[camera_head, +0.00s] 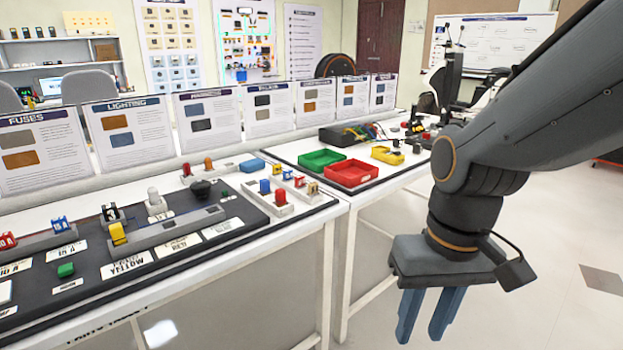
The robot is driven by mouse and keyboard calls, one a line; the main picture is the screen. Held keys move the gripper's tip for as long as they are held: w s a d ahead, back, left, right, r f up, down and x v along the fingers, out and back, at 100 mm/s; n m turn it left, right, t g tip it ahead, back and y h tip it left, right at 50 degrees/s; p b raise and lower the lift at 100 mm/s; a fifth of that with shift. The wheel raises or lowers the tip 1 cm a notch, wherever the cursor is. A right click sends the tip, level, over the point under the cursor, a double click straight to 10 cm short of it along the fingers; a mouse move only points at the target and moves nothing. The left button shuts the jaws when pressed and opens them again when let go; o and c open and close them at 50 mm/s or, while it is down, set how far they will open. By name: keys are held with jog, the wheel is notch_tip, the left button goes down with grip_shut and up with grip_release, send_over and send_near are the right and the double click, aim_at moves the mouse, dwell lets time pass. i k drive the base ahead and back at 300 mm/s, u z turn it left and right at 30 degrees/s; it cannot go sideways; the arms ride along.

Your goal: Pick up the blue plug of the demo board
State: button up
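The dark demo board (190,252) lies on the near white table at the left. A small blue plug (60,224) stands in a grey holder on its left part, behind a white label. Another small blue piece (265,187) stands in a strip at the board's right end, close to red, yellow and white pieces, with a further blue one (287,174) behind it. My gripper (420,322) hangs with its blue fingers pointing down, over the floor right of the tables and well away from the plugs. Its fingers are apart with nothing visible between them.
A yellow plug (117,234), a green block (66,270) and a black knob (200,189) stand on the board. Upright cards such as the fuses card (42,150) line the back. The farther table holds green (322,160), red (350,173) and yellow trays. Floor at right is clear.

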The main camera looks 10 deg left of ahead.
aim_at(265, 188)
jog(key=z, duration=0.15)
jog(key=i, duration=0.75)
jog(key=u, duration=0.6)
jog(key=i, duration=0.7)
jog(key=u, duration=0.6)
